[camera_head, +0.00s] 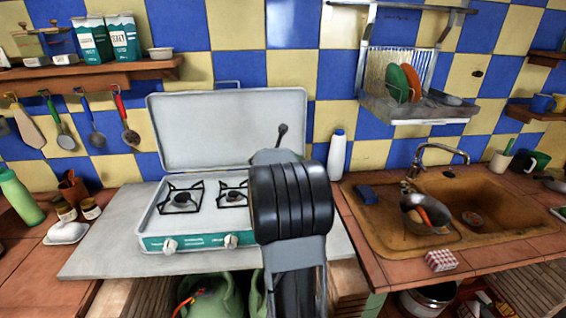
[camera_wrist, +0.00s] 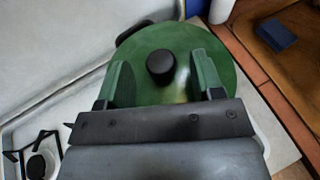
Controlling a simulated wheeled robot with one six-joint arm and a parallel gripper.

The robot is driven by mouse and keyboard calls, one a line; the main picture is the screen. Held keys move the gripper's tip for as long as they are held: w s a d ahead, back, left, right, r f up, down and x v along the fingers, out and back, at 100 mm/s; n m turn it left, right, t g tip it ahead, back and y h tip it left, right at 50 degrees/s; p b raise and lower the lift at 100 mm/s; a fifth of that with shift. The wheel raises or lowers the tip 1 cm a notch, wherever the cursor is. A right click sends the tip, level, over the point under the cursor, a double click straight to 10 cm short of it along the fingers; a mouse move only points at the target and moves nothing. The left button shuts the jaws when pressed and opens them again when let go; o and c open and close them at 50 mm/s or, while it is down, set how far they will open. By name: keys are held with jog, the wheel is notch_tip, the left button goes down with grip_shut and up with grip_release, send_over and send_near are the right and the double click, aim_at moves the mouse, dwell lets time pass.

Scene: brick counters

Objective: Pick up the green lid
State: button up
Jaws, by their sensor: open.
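The green lid (camera_wrist: 187,36) is round with a black knob (camera_wrist: 160,66) at its middle, seen from above in the wrist view. My gripper (camera_wrist: 159,60) is open, with its two green fingers over the lid on either side of the knob. There are gaps between the knob and both fingers. I cannot tell how far the fingertips are above the lid. A dark handle-like part (camera_wrist: 134,31) sticks out at the lid's far left edge. In the head view my arm hides the lid and my gripper.
The camping stove (camera_head: 190,243) has its cover (camera_head: 225,125) raised behind it. A white bottle (camera_head: 337,156) stands right of my arm. The sink (camera_head: 470,207), with a pan (camera_head: 420,212) in it, is further right. The grey counter's left part (camera_head: 115,235) is clear.

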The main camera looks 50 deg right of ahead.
jog(key=shift+w+d+f, duration=0.15)
jog(key=shift+d, duration=0.15)
jog(key=c, duration=1.1)
